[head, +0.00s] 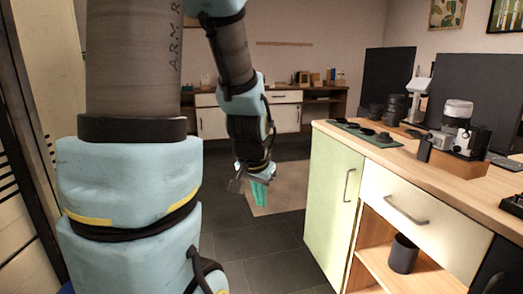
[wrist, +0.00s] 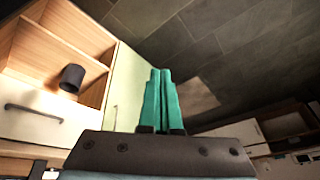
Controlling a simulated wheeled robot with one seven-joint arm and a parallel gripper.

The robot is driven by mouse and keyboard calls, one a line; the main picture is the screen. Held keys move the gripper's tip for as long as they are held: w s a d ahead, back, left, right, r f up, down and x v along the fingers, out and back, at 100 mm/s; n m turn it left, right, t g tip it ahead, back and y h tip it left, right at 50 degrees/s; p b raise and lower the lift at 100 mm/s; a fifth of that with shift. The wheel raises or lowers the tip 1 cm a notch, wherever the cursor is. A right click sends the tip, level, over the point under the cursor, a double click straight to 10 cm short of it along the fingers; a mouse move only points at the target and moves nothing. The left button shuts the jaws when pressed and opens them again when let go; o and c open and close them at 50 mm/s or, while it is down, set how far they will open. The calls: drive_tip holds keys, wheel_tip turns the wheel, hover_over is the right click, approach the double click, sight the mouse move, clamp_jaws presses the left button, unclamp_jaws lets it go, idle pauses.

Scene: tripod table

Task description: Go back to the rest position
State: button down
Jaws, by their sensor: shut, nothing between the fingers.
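My gripper (head: 259,190) hangs from my arm in the middle of the head view, pointing down, in front of the floor and left of the wooden cabinet. In the wrist view its green fingers (wrist: 161,95) lie together with nothing between them. It touches nothing that I can see.
On the right, a wooden counter (head: 480,186) bears a green mat (head: 366,133), a camera (head: 457,128) and several lenses. A dark cup (head: 403,253) stands in its open shelf. More cabinets (head: 212,123) line the back wall. Dark tiled floor (head: 265,262) around my gripper is free.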

drive_tip(key=s+a+n+g+y, duration=0.1)
drive_tip(key=s+a+n+g, duration=0.1)
drive_tip(key=s+a+n, duration=0.35)
wheel_tip(320, 180, up, 12)
drive_tip(key=p, duration=1.3)
drive_tip(key=shift+s+a+r+m+g, duration=0.2)
drive_tip(key=shift+s+a+m+g, duration=0.15)
drive_tip(key=shift+a, duration=0.1)
